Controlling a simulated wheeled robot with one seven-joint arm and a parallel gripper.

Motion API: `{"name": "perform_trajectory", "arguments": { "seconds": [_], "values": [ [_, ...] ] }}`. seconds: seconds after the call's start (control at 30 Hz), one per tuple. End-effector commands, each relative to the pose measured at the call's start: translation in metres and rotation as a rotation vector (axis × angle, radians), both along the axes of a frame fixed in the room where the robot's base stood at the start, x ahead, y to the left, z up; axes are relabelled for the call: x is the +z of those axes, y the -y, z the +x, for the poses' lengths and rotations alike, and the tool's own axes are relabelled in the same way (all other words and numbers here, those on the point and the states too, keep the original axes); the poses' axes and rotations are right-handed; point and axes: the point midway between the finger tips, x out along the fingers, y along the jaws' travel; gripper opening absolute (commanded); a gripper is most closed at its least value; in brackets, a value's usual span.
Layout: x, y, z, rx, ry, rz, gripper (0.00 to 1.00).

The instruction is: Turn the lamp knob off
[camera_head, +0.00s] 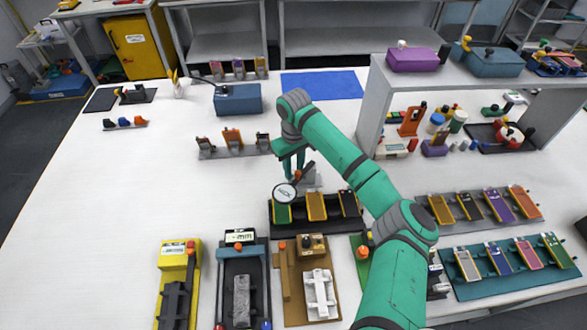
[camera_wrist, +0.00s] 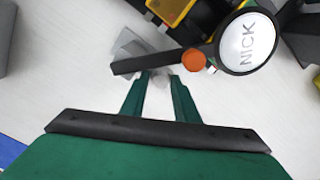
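A round white disc with a black rim, marked NICK (camera_wrist: 248,43), shows at upper right in the wrist view and near the centre of the head view (camera_head: 285,193). An orange knob (camera_wrist: 194,61) sits on its dark arm (camera_wrist: 148,63); it also shows in the head view (camera_head: 297,174). I take this to be the lamp and its knob. My gripper (camera_wrist: 160,80) points down, its two green fingers apart with nothing between them. In the wrist view the fingertips are just below the dark arm, left of the knob. I cannot tell whether they touch the arm.
A grey stand (camera_wrist: 130,42) lies behind the dark arm. A black tray with coloured cells (camera_head: 317,207) is close by the disc. Several testers (camera_head: 240,280) line the front. A grey shelf (camera_head: 375,100) stands at right. The white table (camera_head: 110,190) is clear at left.

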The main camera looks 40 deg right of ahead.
Motion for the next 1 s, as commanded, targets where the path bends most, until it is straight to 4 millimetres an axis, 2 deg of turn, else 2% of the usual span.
{"name": "perform_trajectory", "arguments": {
  "seconds": [0.17, 0.27, 0.3, 0.67, 1.0],
  "values": [
    [0.0, 0.0, 0.0, 0.0, 0.0, 0.0, 0.28],
    [0.0001, 0.0, 0.0, 0.0, 0.0, 0.0, 0.04],
    [0.0001, 0.0, 0.0, 0.0, 0.0, 0.0, 0.0],
    [0.0004, 0.0003, 0.0002, 0.044, 0.001, -0.001, 0.0],
    [0.0008, 0.0006, 0.0006, 0.273, 0.001, -0.003, 0.0]
  ]
}}
